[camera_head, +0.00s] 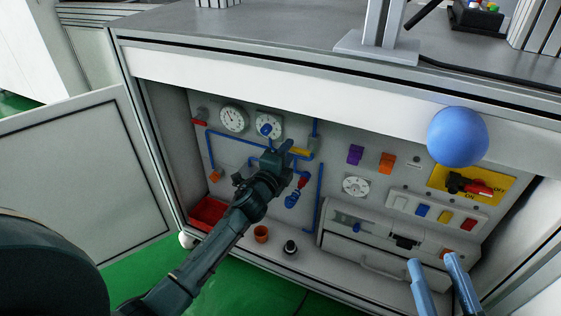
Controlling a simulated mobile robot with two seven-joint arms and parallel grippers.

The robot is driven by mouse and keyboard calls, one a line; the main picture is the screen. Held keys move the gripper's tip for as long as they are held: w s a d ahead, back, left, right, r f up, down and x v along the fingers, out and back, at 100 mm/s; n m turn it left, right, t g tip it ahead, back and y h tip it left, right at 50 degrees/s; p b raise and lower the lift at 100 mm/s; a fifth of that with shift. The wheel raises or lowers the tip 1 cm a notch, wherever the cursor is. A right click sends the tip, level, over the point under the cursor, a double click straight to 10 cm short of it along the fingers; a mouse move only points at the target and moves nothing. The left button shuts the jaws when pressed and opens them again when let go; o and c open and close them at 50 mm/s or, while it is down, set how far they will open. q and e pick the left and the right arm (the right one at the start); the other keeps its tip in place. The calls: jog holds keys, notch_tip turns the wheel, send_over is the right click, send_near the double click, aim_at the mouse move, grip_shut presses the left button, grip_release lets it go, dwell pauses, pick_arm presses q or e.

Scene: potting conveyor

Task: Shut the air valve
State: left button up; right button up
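Blue pipes (321,190) run across the panel inside the open cabinet. Red handles show at the upper left (200,122) and right of my wrist (303,182). No readable label tells which one is the air valve. My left gripper (284,148) is at the pipework, just left of the yellow handle; contact and finger gap cannot be told. My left arm hides part of the pipes. My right gripper (434,259) is open and empty, low in front of the drawer.
The open cabinet door (85,165) stands at left. A large blue ball (458,137) is in front of the panel's upper right.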

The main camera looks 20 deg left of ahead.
pick_arm(q)
jog(key=s+p, duration=0.3)
jog(key=s, duration=1)
jog(key=shift+a, duration=0.2)
jog(key=shift+s, duration=0.1)
